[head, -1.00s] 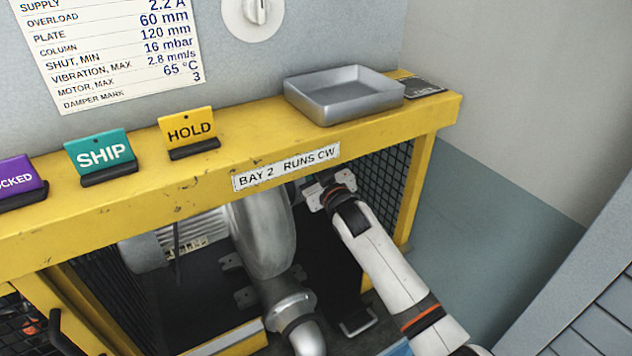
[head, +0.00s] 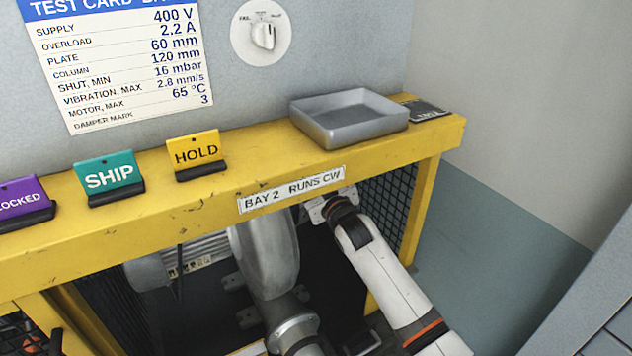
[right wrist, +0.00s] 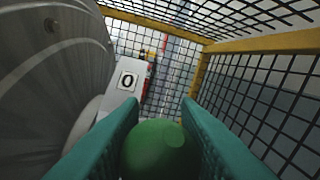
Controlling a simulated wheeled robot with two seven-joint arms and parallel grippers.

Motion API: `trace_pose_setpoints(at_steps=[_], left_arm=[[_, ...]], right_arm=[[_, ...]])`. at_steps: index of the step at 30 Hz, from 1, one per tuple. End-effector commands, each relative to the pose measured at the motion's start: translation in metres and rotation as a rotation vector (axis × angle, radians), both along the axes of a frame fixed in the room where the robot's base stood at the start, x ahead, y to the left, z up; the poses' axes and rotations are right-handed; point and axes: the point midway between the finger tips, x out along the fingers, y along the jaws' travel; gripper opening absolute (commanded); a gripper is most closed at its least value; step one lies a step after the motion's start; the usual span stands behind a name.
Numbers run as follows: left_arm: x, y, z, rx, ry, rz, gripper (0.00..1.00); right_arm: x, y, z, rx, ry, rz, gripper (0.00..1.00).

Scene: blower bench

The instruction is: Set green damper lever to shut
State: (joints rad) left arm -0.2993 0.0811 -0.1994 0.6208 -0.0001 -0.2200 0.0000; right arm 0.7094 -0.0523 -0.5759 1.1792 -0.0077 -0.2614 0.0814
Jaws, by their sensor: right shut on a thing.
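The green lever knob (right wrist: 158,148) is a round ball low in the right wrist view, between the two teal fingers of my right gripper (right wrist: 163,120). The gripper is shut on it. A pale plate marked 0 (right wrist: 127,80) stands just beyond the knob, beside the grey blower housing. In the head view my right wrist (head: 332,208) reaches under the yellow rail into the bay; the fingers and knob are hidden there. The rest of the lever and its other marks cannot be made out. My left gripper is not in view.
The grey blower (head: 264,250) sits close left of my right wrist. Black mesh (head: 388,208) closes the bay's right side.

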Motion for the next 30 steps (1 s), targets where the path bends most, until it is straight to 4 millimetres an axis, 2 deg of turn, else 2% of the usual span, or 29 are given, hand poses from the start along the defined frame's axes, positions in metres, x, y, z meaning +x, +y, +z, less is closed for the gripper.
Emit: trace_pose_setpoints(at_steps=[17, 18, 19, 30], left_arm=[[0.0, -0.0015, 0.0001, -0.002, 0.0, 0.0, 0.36], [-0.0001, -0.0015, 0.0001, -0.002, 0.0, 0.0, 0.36], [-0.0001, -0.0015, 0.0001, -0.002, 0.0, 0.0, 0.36], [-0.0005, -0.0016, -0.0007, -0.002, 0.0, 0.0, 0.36]], right_arm=[[0.0008, -0.0007, 0.0033, 0.002, -0.006, 0.0, 0.0], [0.0008, -0.0008, 0.0032, 0.002, -0.006, 0.0, 0.31], [0.0007, -0.0008, 0.0031, 0.002, -0.006, 0.0, 0.36], [-0.0018, -0.0016, 0.0001, 0.001, -0.002, 0.0, 0.38]])
